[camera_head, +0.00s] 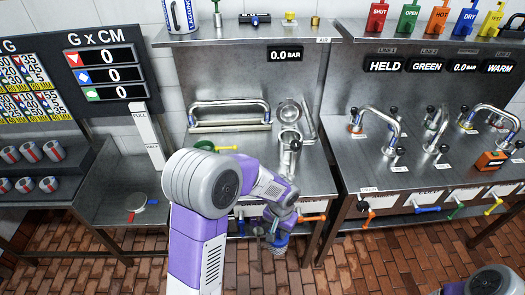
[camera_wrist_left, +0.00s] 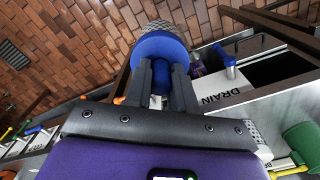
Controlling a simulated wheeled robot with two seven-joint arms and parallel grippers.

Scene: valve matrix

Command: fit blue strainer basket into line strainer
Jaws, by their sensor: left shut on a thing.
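The blue strainer basket (camera_head: 278,243) hangs in my left gripper (camera_head: 271,221), low in front of the bench's front edge in the head view. In the left wrist view my left gripper (camera_wrist_left: 160,78) is shut on the basket's blue end (camera_wrist_left: 160,47), with grey mesh beyond it. The line strainer (camera_head: 289,138) is a metal body on the bench, above and behind the gripper in the picture. A round metal cap (camera_head: 289,111) shows just behind it. The inside of the strainer is hard to make out. My right gripper is out of view.
The bench's front edge carries coloured handles, including an orange one (camera_head: 312,217). The right bench (camera_head: 400,172) holds several pipe loops.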

